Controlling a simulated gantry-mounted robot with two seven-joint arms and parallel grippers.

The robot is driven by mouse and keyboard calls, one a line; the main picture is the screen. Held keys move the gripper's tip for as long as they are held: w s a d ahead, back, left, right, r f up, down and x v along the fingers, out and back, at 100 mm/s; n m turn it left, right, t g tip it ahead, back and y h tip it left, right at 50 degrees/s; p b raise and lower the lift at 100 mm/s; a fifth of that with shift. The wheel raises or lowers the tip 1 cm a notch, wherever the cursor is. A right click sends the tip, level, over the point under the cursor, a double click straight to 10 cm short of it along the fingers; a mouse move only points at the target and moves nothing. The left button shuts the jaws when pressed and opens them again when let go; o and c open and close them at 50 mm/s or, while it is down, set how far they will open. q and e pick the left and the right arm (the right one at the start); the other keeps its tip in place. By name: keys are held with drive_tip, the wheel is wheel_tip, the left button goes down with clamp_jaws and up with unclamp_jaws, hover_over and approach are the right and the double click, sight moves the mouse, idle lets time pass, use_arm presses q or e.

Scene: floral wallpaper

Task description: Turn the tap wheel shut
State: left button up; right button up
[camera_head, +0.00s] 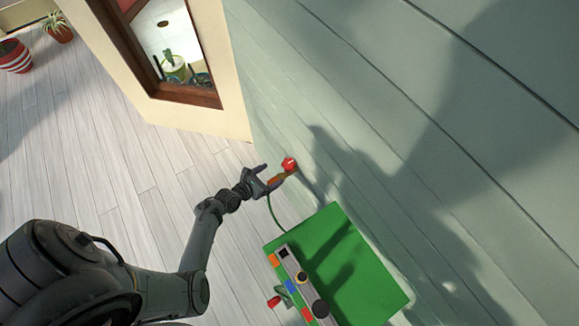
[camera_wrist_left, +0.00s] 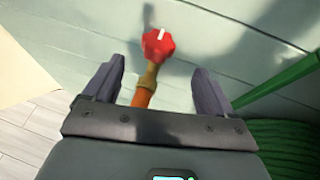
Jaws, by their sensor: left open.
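The red tap wheel (camera_head: 289,164) sits on a brass tap (camera_head: 279,178) by the pale green plank wall. In the left wrist view the wheel (camera_wrist_left: 158,45) shows its red lobed face with a white mark at the top. The brass tap body (camera_wrist_left: 147,80) and an orange hose end (camera_wrist_left: 142,97) lie below it. My left gripper (camera_head: 267,176) is open at the tap. In the wrist view its two fingers (camera_wrist_left: 158,82) stand apart on either side of the tap body, with the wheel beyond and between the tips. My right gripper is not in view.
A green box (camera_head: 345,262) with coloured parts on its side stands right of my left arm. A green hose (camera_head: 271,212) runs from the tap towards it. A windowed wall corner (camera_head: 240,110) is at upper left. Wooden floor (camera_head: 110,160) is clear at left.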

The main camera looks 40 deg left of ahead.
sight(286, 165)
use_arm(q)
drive_tip(key=b+x, duration=0.9)
drive_tip(key=shift+w+a+f, duration=0.1)
drive_tip(key=shift+w+f, duration=0.05)
drive_tip(key=shift+w, duration=0.15)
drive_tip(key=shift+w+b, duration=0.6)
drive_tip(key=shift+b, duration=0.2)
